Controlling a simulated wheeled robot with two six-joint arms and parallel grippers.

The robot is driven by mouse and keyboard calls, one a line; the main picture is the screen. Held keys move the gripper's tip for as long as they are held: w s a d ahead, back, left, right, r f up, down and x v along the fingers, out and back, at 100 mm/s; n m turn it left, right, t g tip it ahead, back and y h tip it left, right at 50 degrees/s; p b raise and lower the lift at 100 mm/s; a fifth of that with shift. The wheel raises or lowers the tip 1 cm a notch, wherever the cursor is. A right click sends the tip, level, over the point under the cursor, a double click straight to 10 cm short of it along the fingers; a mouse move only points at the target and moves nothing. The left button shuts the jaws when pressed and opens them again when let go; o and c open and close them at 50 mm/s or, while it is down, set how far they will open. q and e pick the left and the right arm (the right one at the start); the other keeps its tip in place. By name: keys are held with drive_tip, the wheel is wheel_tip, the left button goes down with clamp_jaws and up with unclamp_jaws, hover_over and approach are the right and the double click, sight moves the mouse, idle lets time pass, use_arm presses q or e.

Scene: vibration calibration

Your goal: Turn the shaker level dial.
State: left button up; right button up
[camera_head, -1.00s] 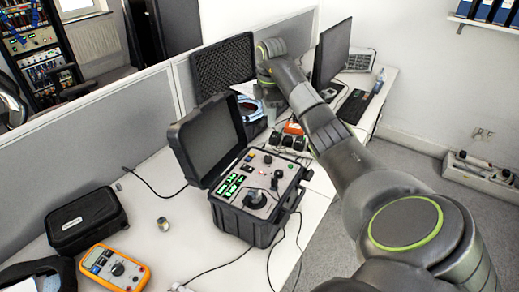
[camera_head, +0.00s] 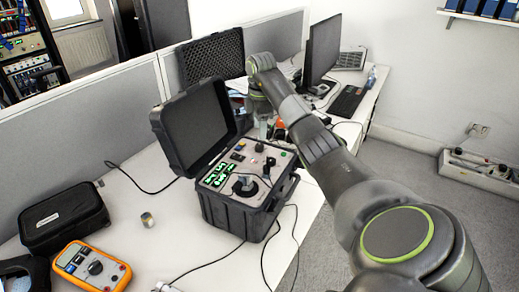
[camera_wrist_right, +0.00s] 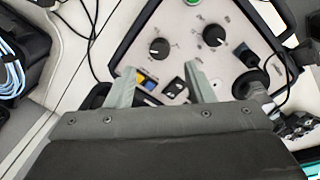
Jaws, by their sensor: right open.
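An open black case (camera_head: 240,215) stands on the white table with its lid raised at the back left. Its grey panel (camera_head: 243,160) carries green displays (camera_head: 218,175) and several black knobs. In the right wrist view, two round black dials with white marks show, one (camera_wrist_right: 159,47) at the middle and one (camera_wrist_right: 214,35) to its right; I cannot read which is the shaker level dial. My right gripper (camera_wrist_right: 160,72) is open and empty over the panel edge, fingers apart, pointing toward the dials. In the head view its fingers are hard to make out. My left gripper is not in view.
An orange multimeter (camera_head: 92,268) and a black pouch (camera_head: 62,218) lie at the left. Cables trail off the case's right side. A monitor (camera_head: 322,50) stands at the back.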

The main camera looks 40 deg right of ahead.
sight(260, 145)
wheel_tip(260, 145, down, 6)
drive_tip(key=shift+w+d+f+p, duration=0.15)
drive_tip(key=shift+f+p, duration=0.1)
drive_tip(key=shift+p, duration=0.3)
drive_tip(key=c, duration=1)
